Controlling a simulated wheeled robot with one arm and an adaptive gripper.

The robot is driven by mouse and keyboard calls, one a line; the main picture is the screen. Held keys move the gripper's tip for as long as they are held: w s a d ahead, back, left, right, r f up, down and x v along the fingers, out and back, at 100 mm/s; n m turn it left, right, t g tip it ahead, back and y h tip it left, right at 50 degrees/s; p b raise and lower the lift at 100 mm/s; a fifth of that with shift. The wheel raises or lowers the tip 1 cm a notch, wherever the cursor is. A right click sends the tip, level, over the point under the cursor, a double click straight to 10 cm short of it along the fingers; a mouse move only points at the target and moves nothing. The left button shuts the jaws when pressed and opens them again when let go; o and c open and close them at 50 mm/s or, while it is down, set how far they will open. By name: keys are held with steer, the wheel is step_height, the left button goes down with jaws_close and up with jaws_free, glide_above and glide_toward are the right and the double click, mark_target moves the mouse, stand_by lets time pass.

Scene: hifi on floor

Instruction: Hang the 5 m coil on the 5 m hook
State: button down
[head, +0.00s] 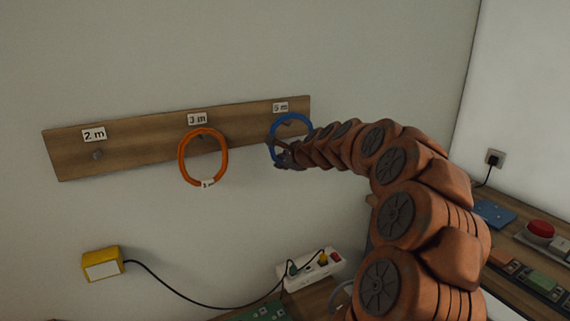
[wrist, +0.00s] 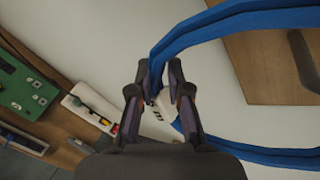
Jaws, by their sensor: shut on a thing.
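The blue coil (head: 274,124) is at the right end of the wooden hook board, under the label "5 m" (head: 281,107). My gripper (head: 284,157) is shut on the coil's lower left part. In the wrist view the blue coil (wrist: 222,22) runs between the fingers of my gripper (wrist: 158,95), with a white tag (wrist: 162,107) at the grip. A dark hook (wrist: 301,58) on the board shows inside the loop in the wrist view. I cannot tell whether the coil rests on that hook.
An orange coil (head: 183,160) hangs under the "3 m" label. The "2 m" hook (head: 98,155) is bare. A power strip (head: 309,270) and a yellow box (head: 101,264) with a black cable are below. A red button (head: 540,230) stands on the right bench.

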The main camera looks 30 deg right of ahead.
steer(key=shift+w+d+f, duration=0.1)
steer(key=shift+w+f, duration=0.1)
steer(key=shift+w, duration=1.25)
steer(key=shift+w+f, duration=0.35)
steer(key=shift+w, duration=0.05)
steer(key=shift+w+f, duration=0.1)
steer(key=shift+f, duration=0.2)
steer(key=shift+f, duration=0.1)
steer(key=c, duration=1)
jaws_free()
steer(key=shift+c, duration=0.2)
steer(key=v, duration=1.2)
step_height(320, 180, down, 7)
steer(key=b, duration=0.3)
